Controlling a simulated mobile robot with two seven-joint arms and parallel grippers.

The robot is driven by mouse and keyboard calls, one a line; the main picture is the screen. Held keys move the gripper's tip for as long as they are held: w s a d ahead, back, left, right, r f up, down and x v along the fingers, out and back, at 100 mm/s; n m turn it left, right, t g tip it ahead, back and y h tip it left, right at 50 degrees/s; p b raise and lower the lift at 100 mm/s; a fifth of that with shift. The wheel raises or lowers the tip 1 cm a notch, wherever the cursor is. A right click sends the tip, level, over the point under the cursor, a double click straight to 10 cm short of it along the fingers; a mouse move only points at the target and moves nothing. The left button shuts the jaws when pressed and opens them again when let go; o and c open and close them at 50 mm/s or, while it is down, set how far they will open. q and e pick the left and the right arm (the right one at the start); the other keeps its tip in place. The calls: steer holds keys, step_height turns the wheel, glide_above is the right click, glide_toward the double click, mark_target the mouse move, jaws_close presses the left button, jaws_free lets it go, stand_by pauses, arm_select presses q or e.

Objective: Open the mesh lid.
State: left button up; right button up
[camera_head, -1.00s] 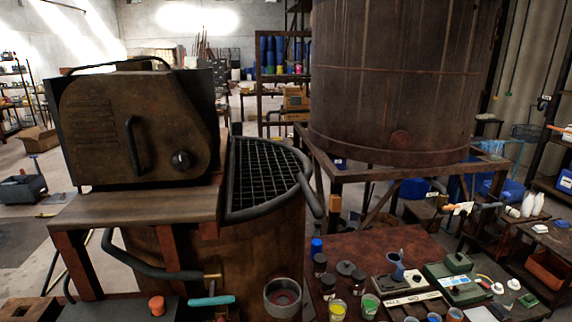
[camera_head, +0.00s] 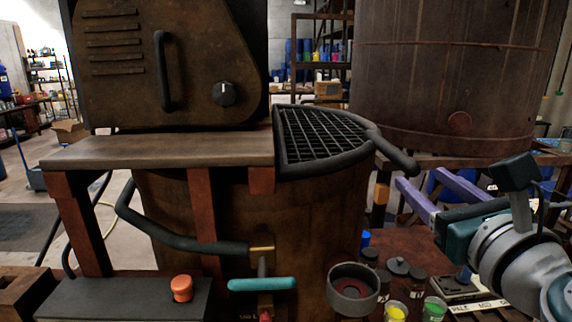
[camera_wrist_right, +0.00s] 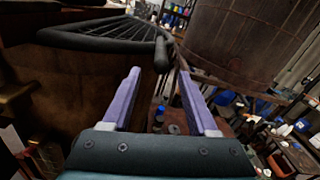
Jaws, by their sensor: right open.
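The mesh lid (camera_head: 318,137) is a black grid in a thick dark frame, lying flat and closed on top of the brown vat (camera_head: 300,225). Its dark handle (camera_head: 395,150) juts out at the right corner. The lid also shows at the top left of the right wrist view (camera_wrist_right: 105,38), with the handle end (camera_wrist_right: 161,55) just beyond my fingers. My right gripper (camera_head: 428,190) has purple fingers and is open and empty, to the right of the handle and slightly below it, apart from it. It also shows in the wrist view (camera_wrist_right: 159,90). My left gripper is not in view.
A motor housing (camera_head: 165,65) stands on a wooden shelf (camera_head: 160,151) left of the lid. A large rusty tank (camera_head: 450,80) stands behind to the right. A table below holds paint jars (camera_head: 434,309) and a round pot (camera_head: 353,290). A teal valve handle (camera_head: 262,284) sits in front of the vat.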

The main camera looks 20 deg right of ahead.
mark_target(399, 159)
steer(key=shift+w+d, duration=0.2)
steer(key=shift+w, duration=0.25)
steer(key=b+x, duration=0.1)
steer(key=x, duration=0.5)
steer(key=shift+w+d+b, duration=0.1)
steer(key=shift+w+b, duration=0.25)
steer(key=shift+b, duration=0.05)
steer(key=shift+x, duration=0.8)
steer(key=shift+r, duration=0.1)
jaws_close()
